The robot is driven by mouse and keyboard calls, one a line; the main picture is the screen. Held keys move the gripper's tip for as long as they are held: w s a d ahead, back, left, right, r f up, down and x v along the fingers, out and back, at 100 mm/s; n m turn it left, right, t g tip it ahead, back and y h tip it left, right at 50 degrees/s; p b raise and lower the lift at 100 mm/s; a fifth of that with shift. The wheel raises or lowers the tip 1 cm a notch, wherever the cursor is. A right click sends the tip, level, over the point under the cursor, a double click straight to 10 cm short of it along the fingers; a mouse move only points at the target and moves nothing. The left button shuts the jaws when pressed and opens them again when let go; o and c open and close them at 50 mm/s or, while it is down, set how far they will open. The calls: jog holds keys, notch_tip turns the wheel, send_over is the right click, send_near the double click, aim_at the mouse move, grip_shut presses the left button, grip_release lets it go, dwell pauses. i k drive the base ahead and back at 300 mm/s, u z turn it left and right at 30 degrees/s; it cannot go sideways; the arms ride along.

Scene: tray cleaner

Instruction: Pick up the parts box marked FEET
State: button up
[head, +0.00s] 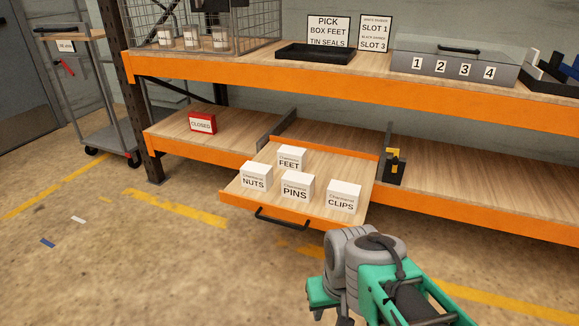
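The white parts box marked FEET (291,158) stands upright on a pulled-out wooden tray (240,198) on the lower shelf. It is at the back of a group of similar white boxes. The box marked NUTS (255,177) is in front and left, PINS (296,187) directly in front, and CLIPS (343,196) in front and right. PINS hides a little of its lower front. My grey and green arm end shows at the bottom right, apart from the tray and boxes. I cannot make out my gripper's fingertips there.
The tray has a black front handle (282,218). A red CLOSED box (202,122) is left on the lower shelf. A black-and-yellow latch (395,167) stands right of the tray. The orange upper shelf beam (300,84) overhangs behind. The floor before the tray is mostly clear.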

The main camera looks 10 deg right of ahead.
aim_at(288, 157)
jog(key=u, duration=0.9)
jog(key=i, duration=0.95)
jog(key=z, duration=0.7)
jog(key=i, duration=1.45)
jog(key=z, duration=0.1)
